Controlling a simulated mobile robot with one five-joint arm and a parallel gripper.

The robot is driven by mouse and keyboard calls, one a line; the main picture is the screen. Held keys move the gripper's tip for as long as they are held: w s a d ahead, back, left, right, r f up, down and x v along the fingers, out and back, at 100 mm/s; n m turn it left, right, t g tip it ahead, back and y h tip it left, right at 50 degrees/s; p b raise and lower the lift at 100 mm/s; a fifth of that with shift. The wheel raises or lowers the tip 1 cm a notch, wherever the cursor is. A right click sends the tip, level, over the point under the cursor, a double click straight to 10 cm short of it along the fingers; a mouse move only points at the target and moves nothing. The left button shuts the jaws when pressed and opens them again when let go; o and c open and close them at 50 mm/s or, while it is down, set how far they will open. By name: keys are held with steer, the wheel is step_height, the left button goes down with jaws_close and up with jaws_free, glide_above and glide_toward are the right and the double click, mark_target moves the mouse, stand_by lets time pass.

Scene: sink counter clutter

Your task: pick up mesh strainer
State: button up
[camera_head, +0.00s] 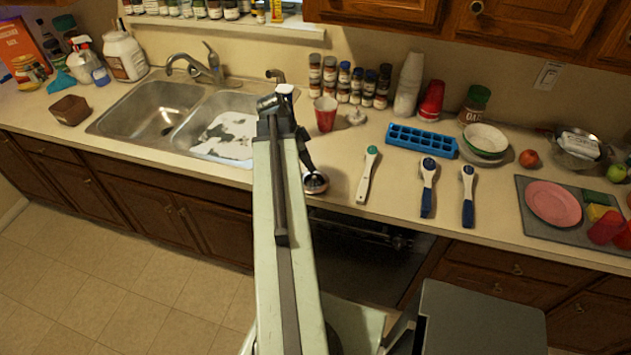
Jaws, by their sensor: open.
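A small round metal piece with a dark handle-like part (315,183) lies at the counter's front edge, just right of my arm. It looks like the mesh strainer, but it is too small to make out any mesh. My gripper (275,101) is at the far end of my raised pale green arm, seen from behind and partly hidden. It is open, and I see nothing held in it.
White-handled brushes (428,188) lie to the right, with a blue ice tray (422,140) behind. A red cup (325,113) stands behind the metal piece. The double sink (150,110) is left. A grey mat (535,225) with a pink plate (553,203) is far right.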

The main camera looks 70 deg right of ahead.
mark_target(317, 175)
steer(key=f+b, duration=0.1)
steer(key=s+f+b, duration=0.1)
steer(key=f+b, duration=0.1)
steer(key=a+f+b, duration=0.1)
steer(key=b, duration=0.1)
steer(key=shift+s+f, duration=0.15)
steer(key=shift+s, duration=0.25)
steer(key=shift+d+f, duration=0.3)
steer(key=shift+d, duration=0.2)
steer(key=shift+d+f, duration=0.25)
steer(key=shift+d, duration=0.2)
steer(key=shift+a+r, duration=0.2)
steer(key=shift+a, duration=0.1)
steer(key=shift+c, duration=1.1)
steer(key=shift+w, duration=0.1)
steer(key=c, duration=0.5)
jaws_close()
